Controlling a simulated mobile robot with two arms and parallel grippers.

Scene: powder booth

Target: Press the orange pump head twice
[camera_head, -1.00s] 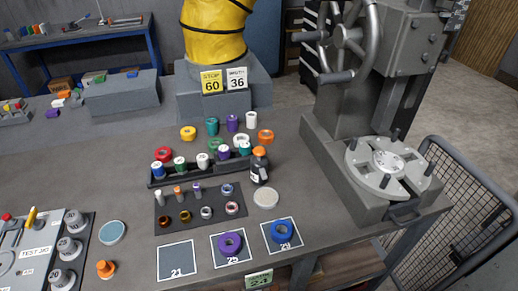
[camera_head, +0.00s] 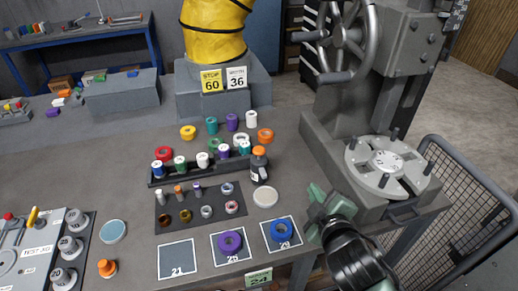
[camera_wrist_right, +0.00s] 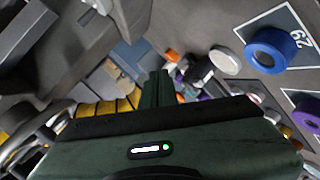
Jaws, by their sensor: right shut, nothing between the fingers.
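A dark bottle (camera_head: 259,171) with a pale label and an orange pump head (camera_head: 259,151) stands upright on the grey table, at the right end of the black spool rack. In the right wrist view, the orange head (camera_wrist_right: 172,57) shows just beyond the fingertips. My right gripper (camera_head: 316,194) is shut and empty, held over the table's right part, to the right of and nearer than the bottle, apart from it. Its closed fingers also show in the right wrist view (camera_wrist_right: 156,78). My left gripper is not in view.
A pale disc (camera_head: 265,198) lies just in front of the bottle. A blue ring (camera_head: 281,231) and a purple ring (camera_head: 230,242) lie on marked squares near the front edge. The grey press (camera_head: 350,125) stands at the right. Another orange knobbed piece (camera_head: 107,268) is at left.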

